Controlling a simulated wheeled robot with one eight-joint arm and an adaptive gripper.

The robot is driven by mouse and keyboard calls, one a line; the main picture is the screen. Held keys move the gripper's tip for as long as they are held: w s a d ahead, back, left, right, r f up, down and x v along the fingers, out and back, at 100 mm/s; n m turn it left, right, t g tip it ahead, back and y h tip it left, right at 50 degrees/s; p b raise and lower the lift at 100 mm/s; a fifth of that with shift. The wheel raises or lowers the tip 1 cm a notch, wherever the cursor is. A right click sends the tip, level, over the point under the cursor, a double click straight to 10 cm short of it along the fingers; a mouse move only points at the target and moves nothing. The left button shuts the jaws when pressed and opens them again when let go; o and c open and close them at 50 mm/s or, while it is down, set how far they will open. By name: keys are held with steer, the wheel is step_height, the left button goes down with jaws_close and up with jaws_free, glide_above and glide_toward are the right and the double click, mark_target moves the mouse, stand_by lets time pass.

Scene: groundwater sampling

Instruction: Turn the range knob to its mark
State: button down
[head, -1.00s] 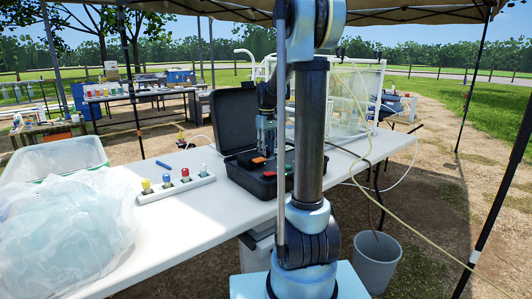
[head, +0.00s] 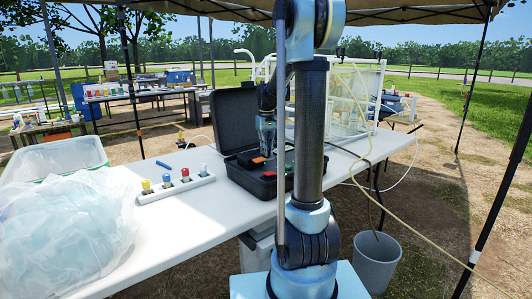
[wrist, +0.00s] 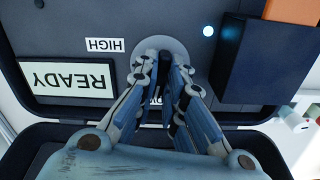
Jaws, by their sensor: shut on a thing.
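The range knob (wrist: 166,56) is a small dark piece on a round grey dial (wrist: 190,50) in the wrist view, mostly hidden by my fingers. My gripper (wrist: 168,62) is shut on it from both sides. A HIGH label (wrist: 104,45) lies left of the dial, upside down. Another label below the dial is mostly covered by the fingers. A pale READY display (wrist: 67,78), also upside down, is lit on the panel. In the head view my gripper (head: 266,132) reaches down into the open black case (head: 235,112); the knob is hidden there.
A dark block with an orange top (wrist: 285,12) stands right of the dial, near a small white light (wrist: 208,31). The open lid rises behind my gripper. A white rack (head: 178,190) with coloured-cap bottles and a clear plastic bag (head: 75,225) are on the table.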

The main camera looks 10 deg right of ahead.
steer(key=m, duration=0.7)
steer(key=shift+d+m, duration=0.1)
steer(key=shift+m, duration=0.3)
steer(key=m, duration=0.3)
steer(key=shift+m, duration=0.4)
steer(key=m, duration=0.4)
steer(key=c, duration=1.6)
jaws_free()
steer(key=shift+r, duration=0.1)
step_height(320, 180, up, 12)
